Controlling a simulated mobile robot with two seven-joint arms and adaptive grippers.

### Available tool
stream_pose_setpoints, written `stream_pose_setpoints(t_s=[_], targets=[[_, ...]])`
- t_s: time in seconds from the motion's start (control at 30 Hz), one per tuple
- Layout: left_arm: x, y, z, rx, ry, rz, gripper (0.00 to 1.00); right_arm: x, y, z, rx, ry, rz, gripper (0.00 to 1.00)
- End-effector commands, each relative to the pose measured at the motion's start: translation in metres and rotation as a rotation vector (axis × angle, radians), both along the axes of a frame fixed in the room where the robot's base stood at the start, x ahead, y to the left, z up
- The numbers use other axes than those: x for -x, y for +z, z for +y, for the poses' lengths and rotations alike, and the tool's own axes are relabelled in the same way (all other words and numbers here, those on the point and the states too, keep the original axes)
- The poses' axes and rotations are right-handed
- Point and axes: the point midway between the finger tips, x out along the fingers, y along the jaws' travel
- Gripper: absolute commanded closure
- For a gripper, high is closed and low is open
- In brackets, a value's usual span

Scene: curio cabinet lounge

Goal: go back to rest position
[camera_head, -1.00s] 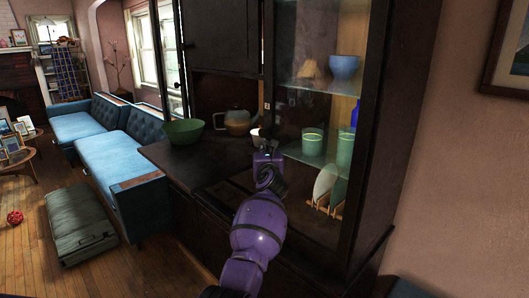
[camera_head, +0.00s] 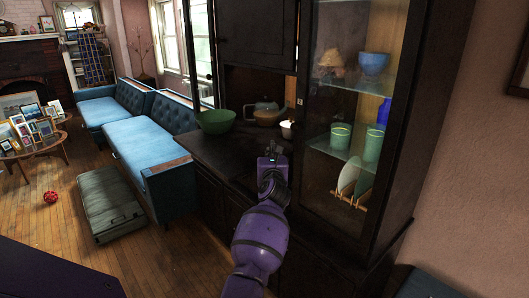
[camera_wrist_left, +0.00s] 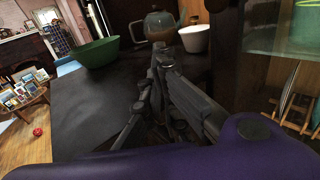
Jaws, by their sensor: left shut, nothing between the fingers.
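My left gripper (camera_head: 270,162) is over the dark wooden cabinet counter (camera_head: 225,155), with its purple arm reaching up from the bottom of the head view. In the left wrist view its grey fingers (camera_wrist_left: 160,62) are together with nothing between them. A small white cup (camera_head: 287,130) stands on the counter beyond the gripper, apart from it in the head view. It also shows in the left wrist view (camera_wrist_left: 197,38), just right of the fingertips. My right gripper is not in view.
A green bowl (camera_head: 215,122) and a teapot (camera_head: 264,115) stand on the counter. Glass shelves at the right hold green cups (camera_head: 341,136), a blue bowl (camera_head: 373,63) and plates (camera_head: 348,177). Blue sofas (camera_head: 150,148), a green case (camera_head: 109,205) and a red ball (camera_head: 50,197) are left; floor between is bare.

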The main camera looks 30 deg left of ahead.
Motion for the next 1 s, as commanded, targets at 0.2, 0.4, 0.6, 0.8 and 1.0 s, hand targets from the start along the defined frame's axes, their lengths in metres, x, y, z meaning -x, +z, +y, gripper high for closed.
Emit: stream_pose_setpoints(t_s=[0.2,0.4,0.6,0.8,1.0], targets=[[0.013,-0.001,0.004,0.0,0.0,0.001,1.0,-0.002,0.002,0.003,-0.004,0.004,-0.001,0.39],[0.013,-0.001,0.003,-0.019,-0.004,0.01,1.0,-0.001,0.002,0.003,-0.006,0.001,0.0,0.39],[0.012,0.064,-0.021,-0.467,-0.016,0.046,1.0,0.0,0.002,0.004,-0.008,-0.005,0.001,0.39],[0.036,0.067,-0.097,-1.214,-0.047,0.224,1.0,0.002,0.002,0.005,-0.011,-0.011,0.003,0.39],[0.087,-0.033,-0.177,-1.927,-0.169,0.469,1.0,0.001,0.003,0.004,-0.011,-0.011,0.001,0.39]])
